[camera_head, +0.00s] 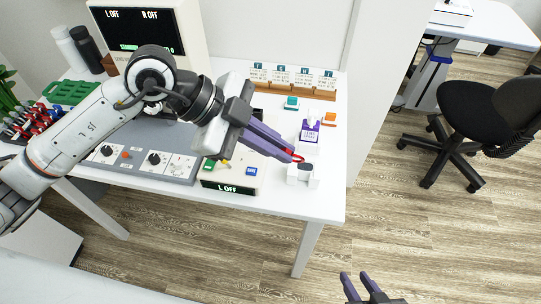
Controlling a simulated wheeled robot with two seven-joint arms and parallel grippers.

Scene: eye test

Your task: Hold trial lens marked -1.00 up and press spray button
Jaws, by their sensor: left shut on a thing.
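My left gripper (294,156) reaches over the right part of the white table. Its purple fingers are shut on a small red-rimmed piece (299,160), which looks like a trial lens; any marking on it is too small to read. It is just above a white stand (292,180) that has a dark round piece in it. I cannot tell whether the lens touches the stand. My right gripper (356,275) is open and empty, low in front of the table.
A wooden rack with white labelled cards (281,75) stands at the table's back. A purple-and-white stand (308,131), a teal block (291,103) and an orange block (328,119) lie to the right. A grey knob panel (177,166) is on the left. A black chair (491,107) stands right.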

